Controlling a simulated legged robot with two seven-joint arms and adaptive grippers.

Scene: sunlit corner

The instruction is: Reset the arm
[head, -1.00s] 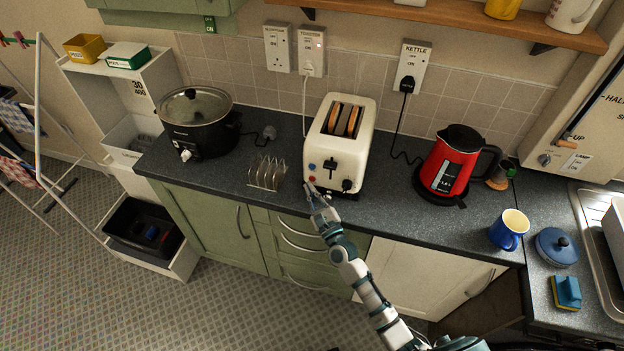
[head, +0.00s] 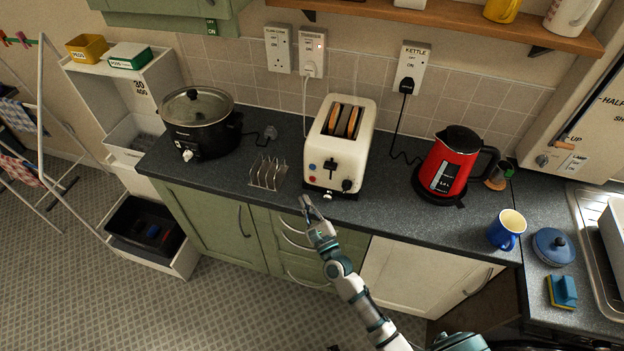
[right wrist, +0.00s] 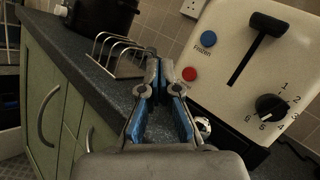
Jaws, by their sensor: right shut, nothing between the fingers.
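My right gripper (head: 306,204) is at the front edge of the worktop, below and in front of the cream toaster (head: 324,150). In the right wrist view the gripper (right wrist: 158,68) is shut, its blue-padded fingers together and empty. The toaster (right wrist: 245,60) stands just to the right there, with its lever, a blue button, a red button and a dial facing me. Two slices of bread (head: 345,120) show in the toaster's slots. The gripper appears apart from the toaster. My left gripper is not in view.
A toast rack (head: 268,172) stands left of the toaster, close to the gripper's path. A black slow cooker (head: 215,138) is farther left. Open floor (head: 150,315) lies left front.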

